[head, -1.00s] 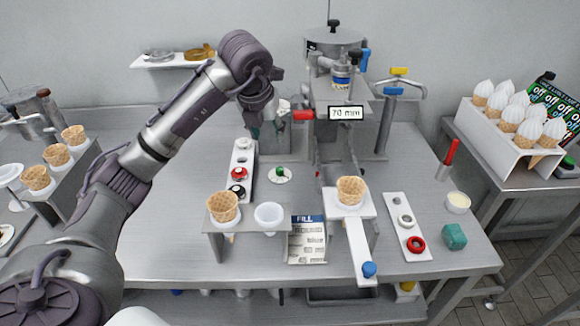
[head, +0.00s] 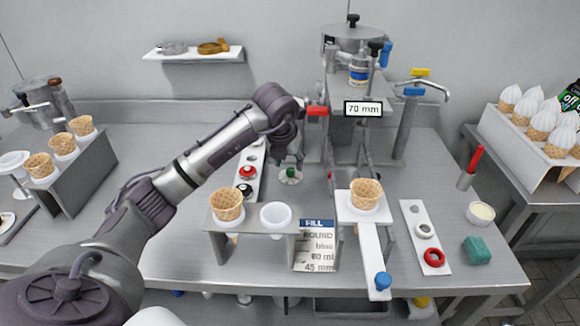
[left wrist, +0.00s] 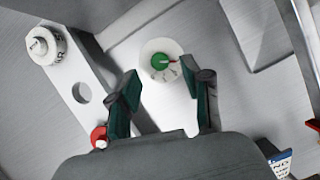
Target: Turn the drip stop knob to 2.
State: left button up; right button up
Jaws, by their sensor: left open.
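The knob (head: 291,172) is small and green and sits on a white round dial (head: 284,180) on the bench, left of the machine. My left gripper (head: 288,158) is just above the dial, pointing down. In the left wrist view its two dark green finger pads (left wrist: 167,84) are apart, with the knob ahead of the gap. The fingers look empty. My right gripper is not in view.
A white strip with red and black knobs (head: 247,171) lies left of the dial. A cone stand (head: 250,228) is in front.

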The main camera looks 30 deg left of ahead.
aim_at(290, 170)
pick_arm(q)
jog(key=shift+x, duration=1.85)
grip_shut()
